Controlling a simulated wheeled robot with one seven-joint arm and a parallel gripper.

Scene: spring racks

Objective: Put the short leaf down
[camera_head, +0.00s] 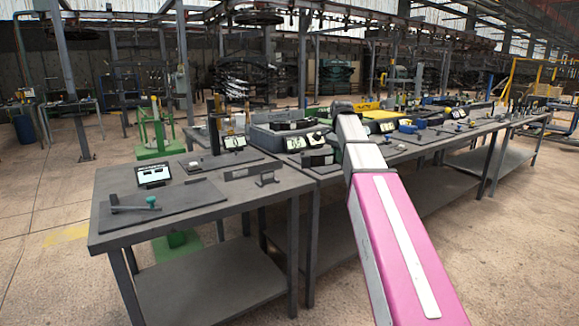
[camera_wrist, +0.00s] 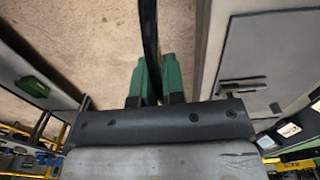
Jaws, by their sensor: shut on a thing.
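In the wrist view, my gripper (camera_wrist: 155,78) has two green fingers shut on a dark, narrow strip, the short leaf (camera_wrist: 150,35). The leaf runs up from between the fingers and out of the top of the picture. Bare concrete floor shows behind it, with a grey table top to its right. Its far end is out of view. In the head view, my pink and white arm reaches over the benches, and its end hides the fingers; I cannot make out the held leaf there.
The near grey bench (camera_head: 225,208) carries a dark board (camera_head: 180,200) with a bar and green knob, a small display (camera_head: 153,175) and a low bracket (camera_head: 250,173). Beyond it, a long bench holds scales (camera_head: 295,143), dark blocks and a yellow tray. Concrete floor lies around the benches.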

